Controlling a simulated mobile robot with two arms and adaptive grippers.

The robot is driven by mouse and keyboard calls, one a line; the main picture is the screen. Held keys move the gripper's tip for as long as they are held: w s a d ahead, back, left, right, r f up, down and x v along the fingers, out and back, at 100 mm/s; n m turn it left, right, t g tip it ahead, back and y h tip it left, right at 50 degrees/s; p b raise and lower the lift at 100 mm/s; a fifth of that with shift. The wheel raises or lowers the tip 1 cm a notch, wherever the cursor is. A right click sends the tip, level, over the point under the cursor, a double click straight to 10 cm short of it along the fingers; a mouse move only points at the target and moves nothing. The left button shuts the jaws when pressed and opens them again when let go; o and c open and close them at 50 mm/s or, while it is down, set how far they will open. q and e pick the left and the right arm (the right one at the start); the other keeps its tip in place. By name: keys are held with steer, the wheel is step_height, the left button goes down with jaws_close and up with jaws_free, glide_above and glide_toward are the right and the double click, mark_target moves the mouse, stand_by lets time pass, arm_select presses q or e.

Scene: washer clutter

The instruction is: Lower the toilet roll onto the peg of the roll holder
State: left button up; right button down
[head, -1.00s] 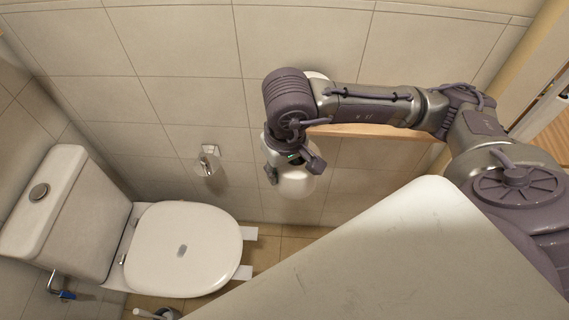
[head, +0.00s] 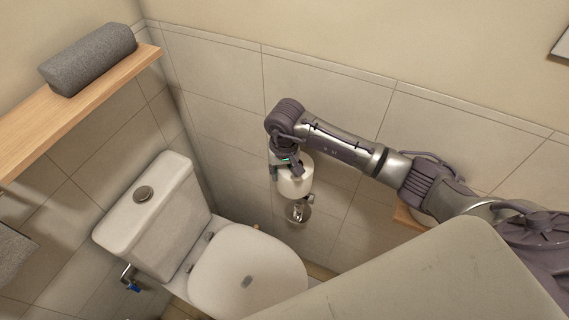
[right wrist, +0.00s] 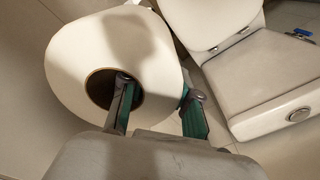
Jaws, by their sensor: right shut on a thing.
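The white toilet roll (head: 296,179) is held by my right gripper (head: 285,168) in front of the tiled wall. In the right wrist view the roll (right wrist: 95,45) shows its end with the brown core hole. One finger of the right gripper (right wrist: 158,100) is in the core and the other is outside, pinching the roll's wall. The metal roll holder (head: 298,211) is on the wall just below the roll in the head view. Its peg is partly hidden by the roll, and the gap between them cannot be told. My left gripper is not in view.
The toilet (head: 245,270) with its cistern (head: 160,215) stands left of the holder. A wooden shelf (head: 75,112) with a rolled grey towel (head: 88,58) is at upper left. Another wooden ledge (head: 408,217) lies right, behind my arm.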

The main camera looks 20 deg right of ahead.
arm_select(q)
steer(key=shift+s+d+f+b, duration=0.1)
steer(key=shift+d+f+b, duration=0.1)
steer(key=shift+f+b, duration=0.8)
arm_select(e)
step_height(320, 180, down, 10)
steer(key=d, duration=0.2)
steer(key=shift+s, duration=0.25)
arm_select(q)
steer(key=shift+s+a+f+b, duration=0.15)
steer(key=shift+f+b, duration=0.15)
steer(key=shift+b, duration=0.4)
arm_select(e)
steer(key=shift+r, duration=0.1)
stand_by(0.3)
arm_select(q)
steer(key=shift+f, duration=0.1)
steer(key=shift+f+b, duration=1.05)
steer(key=shift+b, duration=0.05)
arm_select(e)
steer(key=shift+f, duration=1)
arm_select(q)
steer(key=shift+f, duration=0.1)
arm_select(e)
steer(key=shift+f, duration=0.1)
arm_select(q)
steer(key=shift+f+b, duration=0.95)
steer(key=shift+b, duration=0.15)
arm_select(e)
steer(key=shift+f, duration=0.9)
